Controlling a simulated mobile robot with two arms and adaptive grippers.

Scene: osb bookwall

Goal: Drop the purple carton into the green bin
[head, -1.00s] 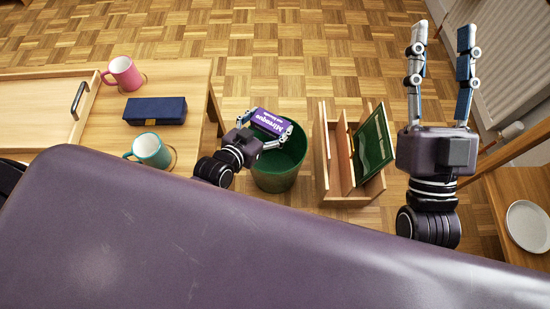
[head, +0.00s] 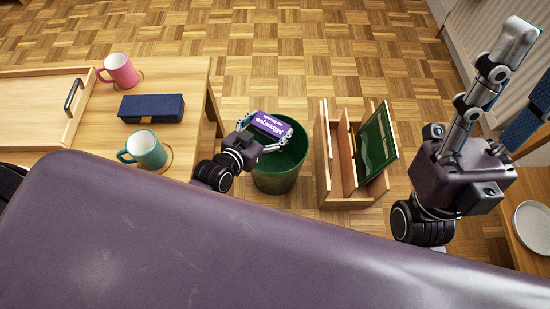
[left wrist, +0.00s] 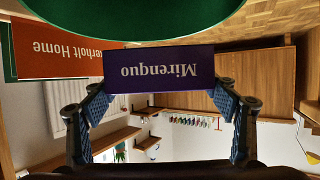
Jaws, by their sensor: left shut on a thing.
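The purple carton (head: 270,126) with white lettering is held by my left gripper (head: 264,136), which is shut on it. In the left wrist view the carton (left wrist: 160,69) spans between the two fingers, and the bin's green surface (left wrist: 135,15) fills the top edge. The bin stands on the floor; part of its opening is hidden by the carton and gripper. My right gripper (head: 522,84) is raised at the right, its fingers spread apart with nothing between them.
A table at left holds a pink mug (head: 121,70), a dark blue case (head: 151,108), a teal mug (head: 148,149) and a wooden tray (head: 80,120). A wooden rack (head: 350,195) with a green book (head: 376,143) stands right of the bin. A plate (head: 534,226) is far right.

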